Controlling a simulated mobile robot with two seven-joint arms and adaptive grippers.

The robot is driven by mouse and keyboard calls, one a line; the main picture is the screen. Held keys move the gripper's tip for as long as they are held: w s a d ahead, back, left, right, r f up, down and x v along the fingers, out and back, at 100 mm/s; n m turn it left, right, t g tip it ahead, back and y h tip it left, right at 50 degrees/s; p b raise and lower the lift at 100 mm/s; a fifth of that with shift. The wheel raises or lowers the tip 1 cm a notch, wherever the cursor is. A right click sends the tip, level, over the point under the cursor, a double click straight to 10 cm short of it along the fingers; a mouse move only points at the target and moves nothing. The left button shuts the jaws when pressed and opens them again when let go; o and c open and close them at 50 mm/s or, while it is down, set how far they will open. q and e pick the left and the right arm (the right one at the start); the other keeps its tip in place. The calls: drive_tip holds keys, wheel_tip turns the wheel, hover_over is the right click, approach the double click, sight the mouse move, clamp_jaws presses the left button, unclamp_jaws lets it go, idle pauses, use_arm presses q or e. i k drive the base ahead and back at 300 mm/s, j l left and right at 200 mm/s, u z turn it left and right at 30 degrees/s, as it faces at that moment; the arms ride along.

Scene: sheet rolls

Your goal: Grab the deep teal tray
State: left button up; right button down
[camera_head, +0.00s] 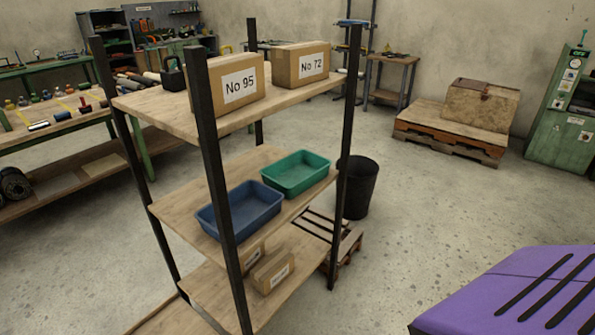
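The deep teal tray (297,174) sits on the middle shelf of the rack, toward its right end. It looks empty and upright, with its open side up. A dark blue tray (240,211) sits beside it on the left, close to it. A black front post of the rack crosses in front of the blue tray; the teal tray is largely unobstructed. Neither of my grippers shows in the head view.
The wooden rack (165,207) holds two cardboard boxes (237,84) (301,66) on top and small boxes (271,272) below. A black bin (357,187) stands behind its right post. A purple surface with black slots (520,295) fills the lower right. Concrete floor is clear between.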

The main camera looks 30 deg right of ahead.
sight(291, 175)
drive_tip(key=i+l+u, duration=0.15)
drive_tip(key=l, duration=0.65)
drive_tip(key=i+l+u, duration=0.15)
drive_tip(key=l, duration=0.65)
drive_tip(key=i+l+u, duration=0.15)
drive_tip(key=l, duration=0.7)
drive_tip(key=l+u, duration=0.15)
drive_tip(key=l, duration=0.7)
